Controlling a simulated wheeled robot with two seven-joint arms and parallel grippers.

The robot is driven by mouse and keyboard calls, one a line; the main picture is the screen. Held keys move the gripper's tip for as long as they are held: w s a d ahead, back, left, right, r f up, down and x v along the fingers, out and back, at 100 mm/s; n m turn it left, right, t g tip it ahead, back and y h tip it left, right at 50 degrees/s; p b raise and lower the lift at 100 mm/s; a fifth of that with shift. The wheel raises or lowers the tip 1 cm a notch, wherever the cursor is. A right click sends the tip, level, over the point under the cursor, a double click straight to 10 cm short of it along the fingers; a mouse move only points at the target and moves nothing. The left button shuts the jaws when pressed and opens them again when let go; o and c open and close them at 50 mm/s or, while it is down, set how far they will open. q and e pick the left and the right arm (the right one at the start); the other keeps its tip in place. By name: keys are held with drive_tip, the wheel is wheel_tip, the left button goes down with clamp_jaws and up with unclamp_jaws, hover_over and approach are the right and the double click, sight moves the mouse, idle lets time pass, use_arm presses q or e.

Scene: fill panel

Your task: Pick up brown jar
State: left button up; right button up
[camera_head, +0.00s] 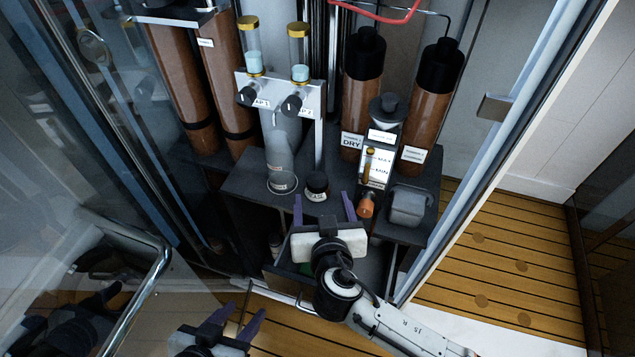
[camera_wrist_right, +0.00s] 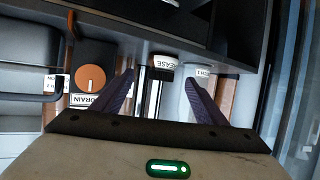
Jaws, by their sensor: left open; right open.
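A small dark brown jar with a black lid and a white label (camera_head: 316,186) stands upright on the dark shelf (camera_head: 250,183). It also shows in the right wrist view (camera_wrist_right: 164,66), where its label partly reads "EASE". My right gripper (camera_head: 323,207) is open and empty in front of the jar, with its purple fingers pointing toward the shelf. In the right wrist view the jar appears beyond the gap between the fingertips (camera_wrist_right: 160,82). My left gripper (camera_head: 240,318) is open and empty, low at the bottom of the head view.
A clear flask (camera_head: 280,178) stands left of the jar. Tall brown columns (camera_head: 360,100) stand behind. A glass door (camera_head: 100,200) is at the left; wooden floor (camera_head: 500,260) is open at right.

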sight(318, 191)
drive_tip(key=x, duration=0.5)
drive_tip(key=shift+w+a+f+b, duration=0.15)
drive_tip(key=shift+w+a+b, duration=0.05)
drive_tip(key=shift+w+b, duration=0.15)
drive_tip(key=c, duration=1.2)
